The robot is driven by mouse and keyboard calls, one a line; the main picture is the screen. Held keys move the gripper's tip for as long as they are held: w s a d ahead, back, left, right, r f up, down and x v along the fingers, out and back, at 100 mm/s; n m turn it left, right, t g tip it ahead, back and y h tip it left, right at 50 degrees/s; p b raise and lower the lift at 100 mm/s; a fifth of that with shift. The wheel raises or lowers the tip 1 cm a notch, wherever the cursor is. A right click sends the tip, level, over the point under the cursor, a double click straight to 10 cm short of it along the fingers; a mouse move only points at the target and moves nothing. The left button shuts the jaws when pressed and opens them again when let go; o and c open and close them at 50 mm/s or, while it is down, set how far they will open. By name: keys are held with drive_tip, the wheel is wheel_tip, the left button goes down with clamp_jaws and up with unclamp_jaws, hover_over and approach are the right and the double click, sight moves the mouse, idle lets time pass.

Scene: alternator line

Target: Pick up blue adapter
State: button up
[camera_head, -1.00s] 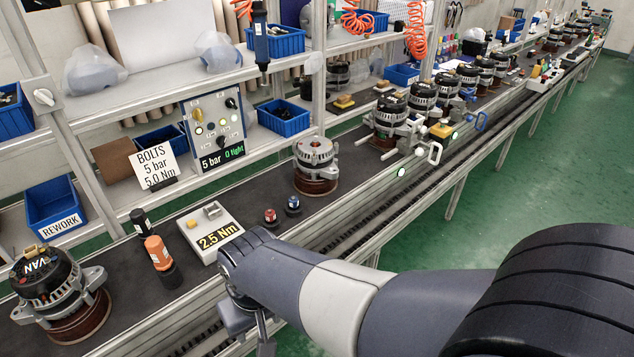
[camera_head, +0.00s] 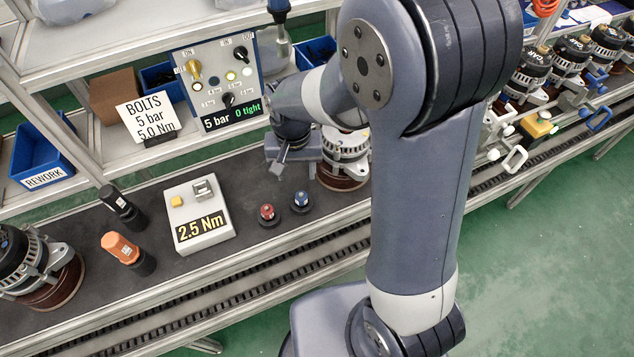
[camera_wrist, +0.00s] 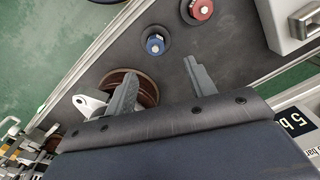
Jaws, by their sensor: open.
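The blue adapter (camera_head: 301,201) stands on the dark bench mat, just right of the red adapter (camera_head: 267,213). In the wrist view the blue adapter (camera_wrist: 155,44) sits on its round dark base, ahead of my fingertips and between their lines. My gripper (camera_wrist: 157,82) is open and empty, its two fingers apart. In the head view my gripper (camera_head: 279,165) hangs above the mat, behind the blue adapter and apart from it. My arm covers part of the bench to the right.
An alternator (camera_head: 345,160) stands close to the right of my gripper, partly hidden by my arm. A 2.5 Nm unit (camera_head: 197,214) and an orange-topped tool (camera_head: 122,248) stand to the left. The control panel (camera_head: 218,82) rises behind. The mat before the adapters is clear.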

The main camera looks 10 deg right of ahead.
sight(301, 194)
wheel_tip(301, 194, down, 4)
drive_tip(key=shift+s, duration=0.1)
drive_tip(key=shift+s+d+f+p, duration=0.1)
drive_tip(key=shift+f+p, duration=0.1)
drive_tip(key=shift+f, duration=0.55)
drive_tip(key=shift+w+d+f+p, duration=0.1)
drive_tip(key=shift+d+f+p, duration=0.1)
drive_tip(key=shift+f, duration=0.55)
drive_tip(key=shift+s+d+f+p, duration=0.1)
drive_tip(key=shift+f+p, duration=0.1)
drive_tip(key=shift+f, duration=0.55)
drive_tip(key=shift+a+f, duration=0.1)
drive_tip(key=shift+f, duration=0.7)
drive_tip(key=shift+c, duration=0.3)
drive_tip(key=c, duration=0.9)
